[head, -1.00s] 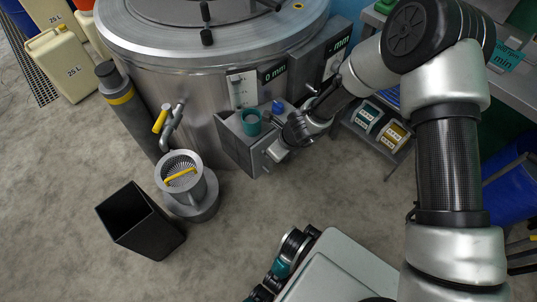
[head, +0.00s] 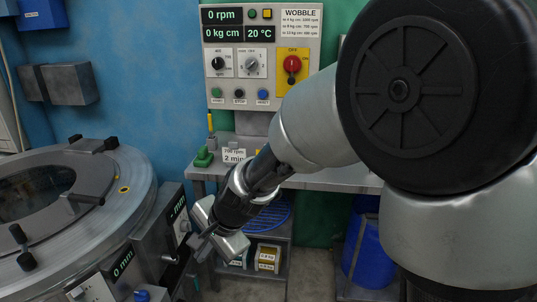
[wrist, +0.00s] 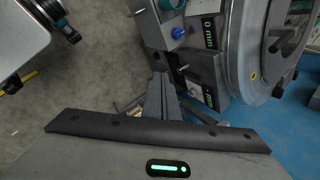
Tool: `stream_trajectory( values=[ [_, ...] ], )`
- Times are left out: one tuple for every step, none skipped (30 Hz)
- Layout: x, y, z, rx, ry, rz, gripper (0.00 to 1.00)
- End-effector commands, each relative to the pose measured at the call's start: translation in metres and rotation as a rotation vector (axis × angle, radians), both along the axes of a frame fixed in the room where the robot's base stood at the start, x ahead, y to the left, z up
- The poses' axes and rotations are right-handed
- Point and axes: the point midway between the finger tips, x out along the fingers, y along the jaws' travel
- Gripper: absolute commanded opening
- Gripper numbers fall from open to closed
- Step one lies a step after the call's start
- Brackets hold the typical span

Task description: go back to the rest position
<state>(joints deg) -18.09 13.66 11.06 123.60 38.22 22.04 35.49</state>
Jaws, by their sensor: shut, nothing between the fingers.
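My gripper (head: 205,245) is at the end of my arm in the head view, in front of the grey shelf under the bench and to the right of the drum machine. Its fingers also show in the wrist view (wrist: 161,98), close together with nothing between them. The steel drum machine (head: 130,205) fills the lower left of the head view, with its round lid on top. In the wrist view the drum machine (wrist: 238,50) stands to the right of the fingers. I cannot tell the exact gap between my gripper and the machine's side box.
A control panel (head: 262,55) hangs on the wall behind the workbench (head: 325,182). Boxes (head: 266,257) sit on the low shelf, and a blue barrel (head: 362,245) stands right of it. In the wrist view, bare floor (wrist: 105,75) lies left of the fingers.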

Motion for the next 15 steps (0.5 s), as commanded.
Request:
stream_trajectory(
  values=[
    [-0.001, -0.026, 0.027, -0.034, -0.067, 0.052, 0.0],
    [-0.004, -0.041, 0.039, -0.059, -0.1, 0.088, 0.0],
    [-0.009, -0.061, 0.055, -0.096, -0.143, 0.134, 0.0],
    [-0.013, -0.077, 0.066, -0.126, -0.173, 0.167, 0.0],
    [-0.019, -0.092, 0.076, -0.158, -0.201, 0.199, 0.0],
    [-0.027, -0.113, 0.088, -0.203, -0.236, 0.24, 0.0],
    [-0.034, -0.128, 0.097, -0.237, -0.261, 0.269, 0.0],
    [-0.041, -0.143, 0.104, -0.27, -0.28, 0.296, 0.0],
    [-0.051, -0.161, 0.112, -0.314, -0.304, 0.33, 0.0],
    [-0.058, -0.173, 0.117, -0.345, -0.319, 0.352, 0.0],
    [-0.064, -0.185, 0.122, -0.375, -0.333, 0.372, 0.0],
    [-0.073, -0.198, 0.127, -0.411, -0.345, 0.395, 0.0],
    [-0.08, -0.208, 0.13, -0.436, -0.354, 0.412, 0.0],
    [-0.086, -0.217, 0.133, -0.461, -0.362, 0.426, 0.0],
    [-0.094, -0.228, 0.136, -0.492, -0.369, 0.443, 0.0]
  ],
)
